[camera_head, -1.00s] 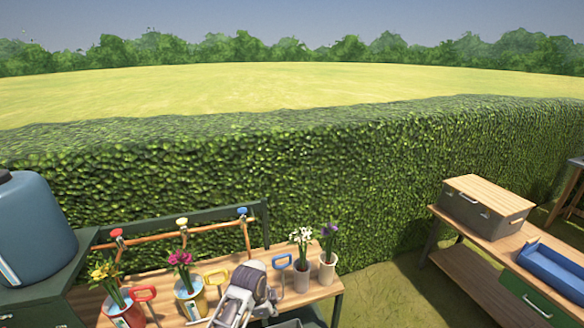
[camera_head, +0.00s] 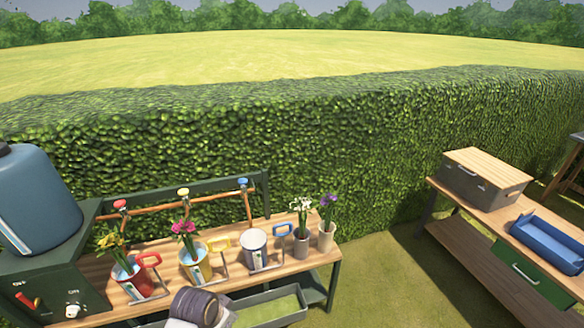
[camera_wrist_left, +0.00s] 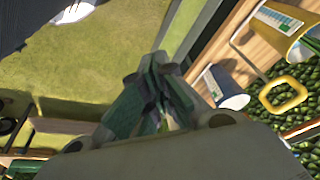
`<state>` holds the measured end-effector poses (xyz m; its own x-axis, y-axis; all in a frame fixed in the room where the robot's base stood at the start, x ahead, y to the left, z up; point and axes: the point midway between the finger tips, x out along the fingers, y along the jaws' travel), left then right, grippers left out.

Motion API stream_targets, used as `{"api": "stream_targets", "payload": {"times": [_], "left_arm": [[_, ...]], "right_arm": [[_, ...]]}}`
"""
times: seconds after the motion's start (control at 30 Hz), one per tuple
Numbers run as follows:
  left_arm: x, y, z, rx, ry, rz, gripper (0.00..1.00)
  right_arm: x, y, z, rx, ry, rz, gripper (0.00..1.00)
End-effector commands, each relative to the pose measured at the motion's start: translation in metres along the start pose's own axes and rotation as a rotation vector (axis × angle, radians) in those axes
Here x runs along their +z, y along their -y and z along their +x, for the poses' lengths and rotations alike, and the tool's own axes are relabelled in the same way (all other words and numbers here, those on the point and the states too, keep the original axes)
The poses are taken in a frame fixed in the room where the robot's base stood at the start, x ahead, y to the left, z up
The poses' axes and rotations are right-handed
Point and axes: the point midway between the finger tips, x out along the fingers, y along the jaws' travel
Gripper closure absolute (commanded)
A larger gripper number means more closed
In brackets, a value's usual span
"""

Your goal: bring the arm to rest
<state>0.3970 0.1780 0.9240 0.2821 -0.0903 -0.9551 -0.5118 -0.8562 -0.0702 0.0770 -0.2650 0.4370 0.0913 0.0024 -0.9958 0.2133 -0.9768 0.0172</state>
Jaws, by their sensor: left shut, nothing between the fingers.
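My left gripper (camera_wrist_left: 155,95) shows in the left wrist view with its fingers together and nothing between them. In the head view only part of my left arm (camera_head: 196,308) shows at the bottom edge, in front of the wooden bench (camera_head: 180,278); its fingers are out of that frame. In the wrist view the gripper is apart from a blue and white can (camera_wrist_left: 226,88) and a yellow can (camera_wrist_left: 285,28), both to its right. My right gripper is not in view.
On the bench stand a red can (camera_head: 133,283) and a yellow can (camera_head: 196,264) with flowers, a flowerless blue-handled can (camera_head: 257,252), and two flower pots. A grey tray (camera_head: 268,310) sits low in front. A blue tank (camera_head: 35,205) stands left.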

Motion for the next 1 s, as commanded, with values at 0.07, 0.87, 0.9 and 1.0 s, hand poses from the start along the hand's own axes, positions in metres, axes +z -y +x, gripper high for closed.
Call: {"api": "stream_targets", "payload": {"times": [0.07, 0.87, 0.9, 1.0], "left_arm": [[0.015, 0.001, -0.011, -0.012, 0.004, -0.064, 1.0], [0.069, 0.005, -0.065, -0.077, 0.003, -0.366, 1.0], [0.069, 0.005, -0.062, -0.077, 0.004, -0.369, 1.0], [0.069, 0.005, -0.053, -0.075, 0.007, -0.367, 1.0]], "right_arm": [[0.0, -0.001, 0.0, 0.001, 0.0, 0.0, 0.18], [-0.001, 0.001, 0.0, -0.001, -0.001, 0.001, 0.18], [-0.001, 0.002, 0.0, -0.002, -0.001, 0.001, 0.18], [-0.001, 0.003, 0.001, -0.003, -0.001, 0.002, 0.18]]}}
